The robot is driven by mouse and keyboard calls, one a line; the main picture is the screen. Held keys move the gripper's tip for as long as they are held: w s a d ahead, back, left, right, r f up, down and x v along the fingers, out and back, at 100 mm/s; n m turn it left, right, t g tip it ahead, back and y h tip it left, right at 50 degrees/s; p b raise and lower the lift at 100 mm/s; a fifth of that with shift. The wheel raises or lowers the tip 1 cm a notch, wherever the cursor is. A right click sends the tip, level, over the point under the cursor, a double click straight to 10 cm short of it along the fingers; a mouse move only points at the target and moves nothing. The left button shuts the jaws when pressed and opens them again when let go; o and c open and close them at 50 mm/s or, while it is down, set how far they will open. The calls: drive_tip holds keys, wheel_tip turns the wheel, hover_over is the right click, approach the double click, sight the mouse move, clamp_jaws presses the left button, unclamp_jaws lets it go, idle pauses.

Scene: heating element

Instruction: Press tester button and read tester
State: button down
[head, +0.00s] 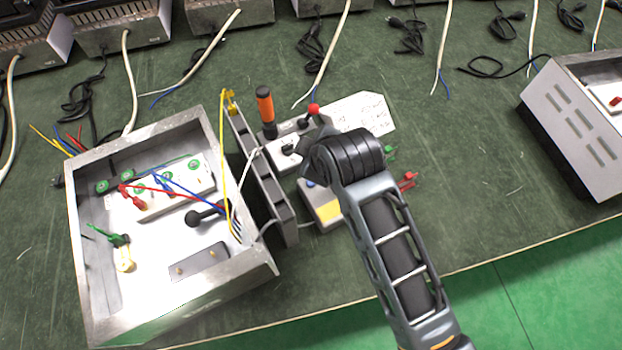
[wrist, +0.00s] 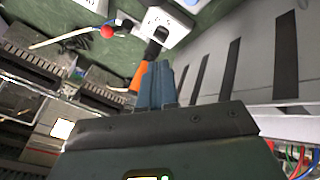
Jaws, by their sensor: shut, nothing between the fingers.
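A small grey box with a yellow face (head: 328,212), which looks like the tester, lies right of the open metal housing, partly hidden by my arm. A small blue spot, possibly its button, shows at its upper left edge. Red clips (head: 408,180) and green clips (head: 390,153) stick out on the arm's other side. In the head view my wrist hangs above this area and hides the fingertips. In the wrist view my gripper (wrist: 161,75) is shut and empty, its blue-grey fingers together beside an orange handle (wrist: 139,77). I cannot see a reading.
The open metal housing (head: 255,268) with coloured wires stands at left. An upright orange-handled tool (head: 265,104), a red knob (head: 314,109) and a white written card (head: 368,112) are close to my wrist. Another metal housing (head: 575,115) is at right. Cables lie along the back.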

drive_tip(key=b, duration=0.7)
hover_over(311, 184)
wheel_tip(311, 184, down, 7)
drive_tip(key=shift+r, duration=0.2)
drive_tip(key=shift+f, duration=1.05)
idle(0.6)
drive_tip(key=shift+f, duration=0.4)
drive_tip(key=shift+f+b, duration=0.35)
drive_tip(key=shift+f, duration=0.1)
idle(0.6)
drive_tip(key=shift+r, duration=0.1)
drive_tip(key=shift+r+p, duration=0.8)
drive_tip(key=shift+p, duration=0.2)
drive_tip(key=shift+r, duration=0.1)
